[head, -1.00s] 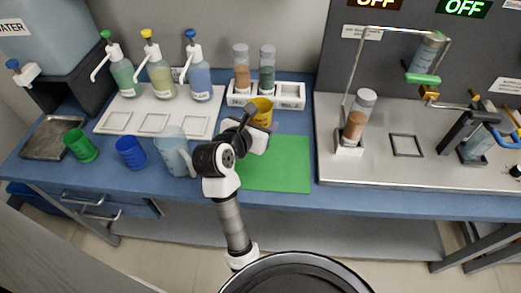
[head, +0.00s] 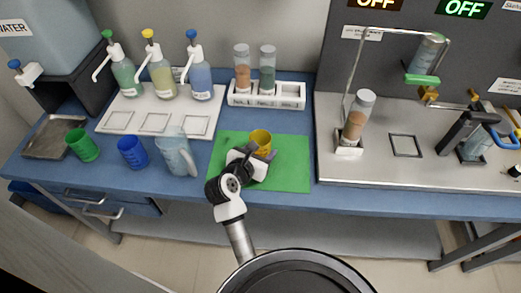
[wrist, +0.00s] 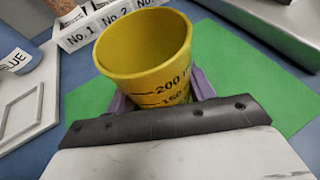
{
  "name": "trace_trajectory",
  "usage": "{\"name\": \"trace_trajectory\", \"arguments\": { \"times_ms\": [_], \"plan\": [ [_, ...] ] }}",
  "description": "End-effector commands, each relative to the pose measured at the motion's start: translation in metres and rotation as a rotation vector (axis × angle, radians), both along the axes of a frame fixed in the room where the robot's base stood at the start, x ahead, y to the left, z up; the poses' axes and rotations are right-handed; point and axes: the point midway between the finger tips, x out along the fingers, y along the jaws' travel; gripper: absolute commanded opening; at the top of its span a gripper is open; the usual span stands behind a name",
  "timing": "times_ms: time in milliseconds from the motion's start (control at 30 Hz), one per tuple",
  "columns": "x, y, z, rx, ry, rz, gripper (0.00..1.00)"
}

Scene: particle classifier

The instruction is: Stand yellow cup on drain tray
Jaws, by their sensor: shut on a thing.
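The yellow cup (head: 260,139) is upright over the green mat, held by my gripper (head: 254,156). In the wrist view the yellow cup (wrist: 150,62) is seen from above and the side, with its rim open, looking empty, and black volume marks showing. My gripper's purple fingers (wrist: 160,98) are shut on it, one at each side. I cannot tell whether its base touches the mat. A shallow grey metal tray (head: 52,138) at the far left of the bench, below the water tank, looks like the drain tray; it is bare.
A green cup (head: 82,146), a blue cup (head: 133,152) and a clear pitcher (head: 175,152) stand between the mat (head: 290,170) and the metal tray. Pump bottles (head: 160,78) stand on a white board behind. A tube rack (head: 285,97) is behind the mat.

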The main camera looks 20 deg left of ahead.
Motion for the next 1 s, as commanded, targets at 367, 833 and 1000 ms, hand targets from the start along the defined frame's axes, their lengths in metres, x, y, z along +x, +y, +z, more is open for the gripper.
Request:
{"name": "trace_trajectory", "arguments": {
  "times_ms": [367,833,1000],
  "plan": [
    [0.0,0.0,-0.003,0.0,0.0,0.0,0.75],
    [-0.022,0.003,0.007,0.0,-0.001,0.002,0.75],
    [-0.057,0.007,0.022,0.002,-0.001,0.001,0.75]
  ]
}}
